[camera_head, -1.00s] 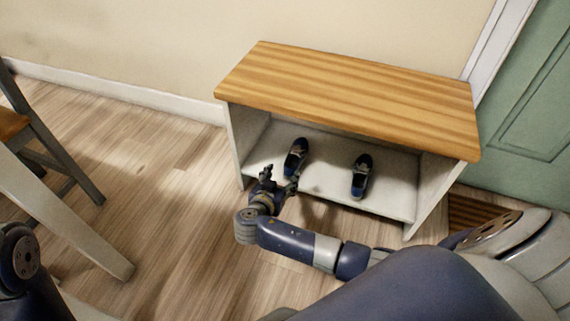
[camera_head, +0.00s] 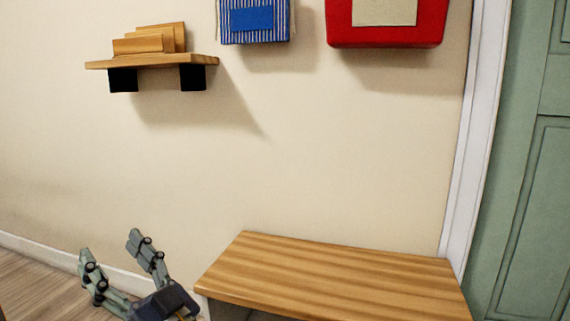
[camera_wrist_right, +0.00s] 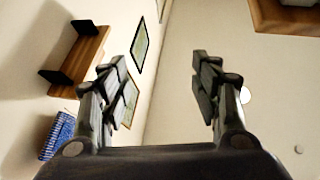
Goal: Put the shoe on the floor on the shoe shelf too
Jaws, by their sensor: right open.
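The shoe shelf (camera_head: 335,275) shows only by its wooden top and a little of its white side, at the bottom of the head view. Its inside is below the picture, so no shoe is in view now. My right gripper (camera_head: 112,247) is raised at the lower left, to the left of the shelf top, with its fingers pointing up. Its fingers are spread wide and empty, as the right wrist view (camera_wrist_right: 155,70) also shows. My left gripper is not in view.
A small wall shelf (camera_head: 150,62) with wooden pieces hangs at the upper left. A blue striped bag (camera_head: 252,20) and a red bag (camera_head: 388,32) hang on the wall. A green door (camera_head: 535,170) stands at the right. The shoe shelf's top is bare.

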